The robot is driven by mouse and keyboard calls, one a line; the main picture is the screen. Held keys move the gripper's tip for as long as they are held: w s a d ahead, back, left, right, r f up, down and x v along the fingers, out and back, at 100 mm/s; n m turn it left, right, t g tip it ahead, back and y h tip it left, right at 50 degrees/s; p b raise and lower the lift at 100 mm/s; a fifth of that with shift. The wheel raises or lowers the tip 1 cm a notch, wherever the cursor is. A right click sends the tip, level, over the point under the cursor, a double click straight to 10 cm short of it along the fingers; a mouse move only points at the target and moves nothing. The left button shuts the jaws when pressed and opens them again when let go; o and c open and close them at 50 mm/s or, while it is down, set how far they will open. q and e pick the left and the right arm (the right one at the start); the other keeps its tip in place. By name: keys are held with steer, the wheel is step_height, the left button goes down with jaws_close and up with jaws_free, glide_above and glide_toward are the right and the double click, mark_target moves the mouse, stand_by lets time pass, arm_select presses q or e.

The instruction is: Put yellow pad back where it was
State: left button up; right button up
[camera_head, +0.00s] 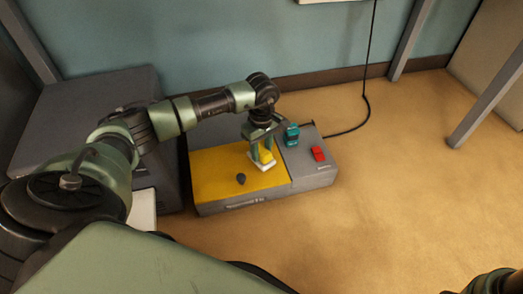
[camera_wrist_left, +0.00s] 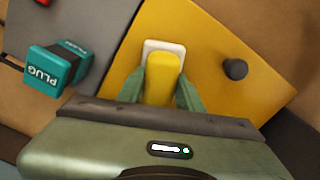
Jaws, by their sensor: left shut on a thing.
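The yellow pad (camera_wrist_left: 163,75) has a rounded yellow grip and a white base. It also shows in the head view (camera_head: 266,157), low over the right part of the yellow panel. My left gripper (camera_head: 263,152) is shut on its yellow grip, with one green finger on each side in the left wrist view (camera_wrist_left: 162,90). The white base is at or just above the yellow panel; I cannot tell if they touch. My right gripper does not show; only a piece of my right arm is at the lower right corner of the head view.
The grey box with the yellow panel (camera_head: 213,172) stands on the tan floor. A dark knob (camera_head: 241,179) is on the panel. A teal plug (camera_head: 292,134) and a red switch (camera_head: 318,154) are on the grey part. A black cord (camera_head: 367,95) runs right. Floor at right is clear.

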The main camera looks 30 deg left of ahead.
mark_target(261, 149)
arm_select(q)
steer(key=shift+f, duration=0.15)
steer(key=o, duration=1.2)
step_height(261, 149, up, 12)
steer(key=p, duration=0.7)
steer(key=shift+r, duration=0.2)
